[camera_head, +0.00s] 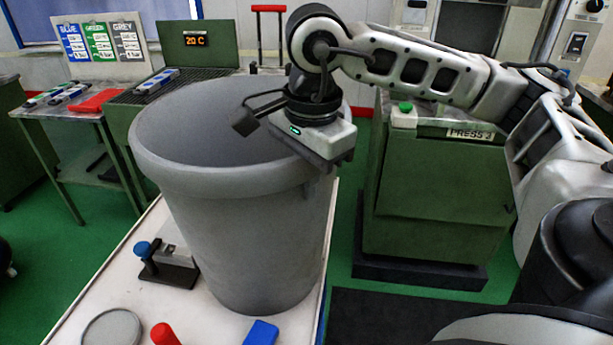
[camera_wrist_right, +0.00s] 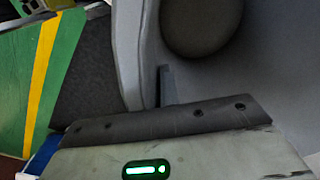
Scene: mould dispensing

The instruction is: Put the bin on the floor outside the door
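The large grey bin (camera_head: 245,235) stands upright over the white table (camera_head: 110,275) in the head view; its base seems to rest on the tabletop. My right gripper (camera_head: 322,160) points down at the right side of the bin's rim. In the right wrist view, one finger (camera_wrist_right: 166,86) reaches down just inside the bin wall (camera_wrist_right: 220,80), close to the rim. The other finger is hidden, so I cannot tell whether the gripper is shut on the rim. My left gripper is out of view. No door is clearly visible.
On the table are a blue-knobbed device (camera_head: 168,265), a round grey disc (camera_head: 112,328), a red object (camera_head: 165,334) and a blue object (camera_head: 261,333). A green press cabinet (camera_head: 430,195) stands to the right. A side table (camera_head: 75,108) with trays stands at left. Green floor shows between them.

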